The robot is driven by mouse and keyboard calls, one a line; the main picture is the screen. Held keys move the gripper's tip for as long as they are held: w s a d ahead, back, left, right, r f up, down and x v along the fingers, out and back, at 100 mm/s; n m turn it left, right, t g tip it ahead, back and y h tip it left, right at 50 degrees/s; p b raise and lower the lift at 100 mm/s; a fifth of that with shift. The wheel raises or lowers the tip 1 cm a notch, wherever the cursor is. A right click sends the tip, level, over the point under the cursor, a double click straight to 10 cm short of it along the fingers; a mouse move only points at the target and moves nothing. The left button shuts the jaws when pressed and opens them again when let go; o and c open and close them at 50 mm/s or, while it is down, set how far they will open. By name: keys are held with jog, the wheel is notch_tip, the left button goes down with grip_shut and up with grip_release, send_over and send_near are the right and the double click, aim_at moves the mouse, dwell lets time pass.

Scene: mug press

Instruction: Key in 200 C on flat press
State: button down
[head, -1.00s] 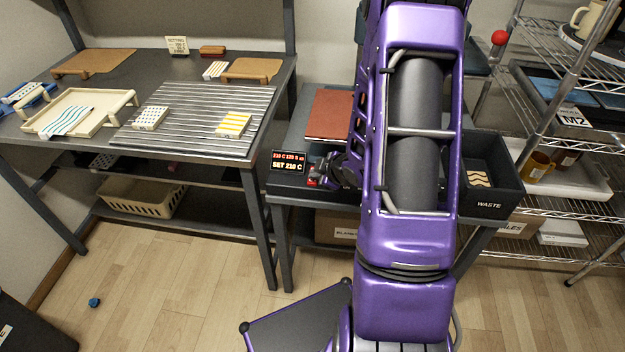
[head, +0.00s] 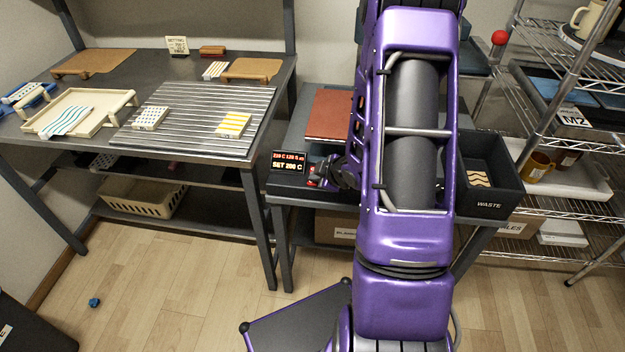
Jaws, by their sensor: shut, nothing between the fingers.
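The flat press (head: 328,118) stands on the dark stand in the middle, its red-brown plate on the left and the rest largely behind my arm. Its small black display (head: 289,162) at the front left shows a small red top line, which looks like 210 C and 120 S, and a larger lower line that appears to read SET 200 C. My gripper (head: 316,178) is shut and empty, with its tips at the red-lit keys just right of the display. I cannot tell whether the tips touch a key. My arm hides the right part of the controls.
A dark waste bin (head: 490,180) stands right of my arm. On the left bench, a ribbed rack (head: 190,135) holds small patterned pieces beside a cream tray (head: 75,100). A wire shelf (head: 560,140) with mugs is at the right. A small blue object lies on the floor.

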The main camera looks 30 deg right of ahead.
aim_at(316, 183)
jog(key=shift+r, duration=0.15)
jog(key=shift+r+p, duration=0.65)
jog(key=shift+r, duration=0.05)
jog(key=shift+r, duration=0.1)
notch_tip(316, 183, up, 5)
jog(key=p, duration=0.4)
dwell(1.5)
